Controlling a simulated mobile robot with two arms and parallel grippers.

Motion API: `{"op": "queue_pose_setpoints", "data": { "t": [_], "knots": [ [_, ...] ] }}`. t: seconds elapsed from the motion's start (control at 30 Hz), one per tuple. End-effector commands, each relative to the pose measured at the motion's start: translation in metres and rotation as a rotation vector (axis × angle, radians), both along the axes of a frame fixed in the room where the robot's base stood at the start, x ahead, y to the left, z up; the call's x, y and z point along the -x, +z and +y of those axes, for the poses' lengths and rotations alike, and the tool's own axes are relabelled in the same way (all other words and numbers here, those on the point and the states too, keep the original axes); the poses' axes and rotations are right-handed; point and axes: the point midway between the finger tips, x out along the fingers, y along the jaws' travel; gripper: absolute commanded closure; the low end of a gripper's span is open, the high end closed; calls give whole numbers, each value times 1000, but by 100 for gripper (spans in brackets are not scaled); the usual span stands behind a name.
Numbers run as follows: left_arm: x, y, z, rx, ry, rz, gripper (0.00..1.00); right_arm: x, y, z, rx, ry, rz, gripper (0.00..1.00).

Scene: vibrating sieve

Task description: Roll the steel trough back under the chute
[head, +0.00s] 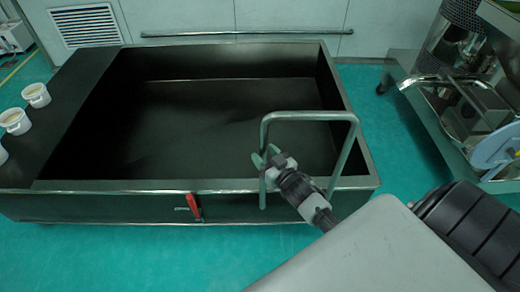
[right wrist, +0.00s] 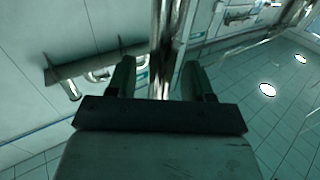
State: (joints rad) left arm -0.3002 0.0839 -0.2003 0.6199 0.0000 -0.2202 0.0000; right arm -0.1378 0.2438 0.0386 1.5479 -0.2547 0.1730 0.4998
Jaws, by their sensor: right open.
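The steel trough (head: 215,208) is a wide, dark, open box on the green floor, filling the left and middle of the head view. A looped bar handle (head: 310,116) rises at its front right corner. My right gripper (head: 265,156) is at the handle's left post, with its jaws open. In the right wrist view, an upright metal bar shows between the open fingers (right wrist: 157,78); contact cannot be told. A chute cannot be made out clearly; part of a shiny metal machine (head: 435,79) stands at the far right. My left gripper is out of view.
White tubs (head: 36,95) stand on the trough's left ledge. A red-handled valve (head: 194,207) is on its front wall. A wall with a rail (head: 240,33) and a vent (head: 86,26) is behind. Clear green floor (head: 385,135) lies between trough and machine.

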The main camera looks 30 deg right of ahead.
Motion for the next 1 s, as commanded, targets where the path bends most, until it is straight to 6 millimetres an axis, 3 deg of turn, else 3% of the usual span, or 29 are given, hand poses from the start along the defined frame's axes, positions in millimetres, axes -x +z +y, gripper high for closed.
{"op": "queue_pose_setpoints", "data": {
  "t": [0.2, 0.57, 0.9, 1.0],
  "knots": [
    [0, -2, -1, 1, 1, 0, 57, -25, 0, 1, -1, -1, 0, 48],
    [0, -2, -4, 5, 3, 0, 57, -29, 0, 1, -1, 0, 1, 50],
    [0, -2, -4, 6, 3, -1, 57, -28, 0, 1, -1, -1, 1, 100],
    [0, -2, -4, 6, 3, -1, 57, -28, -1, 1, -1, -1, 1, 100]
  ]
}}
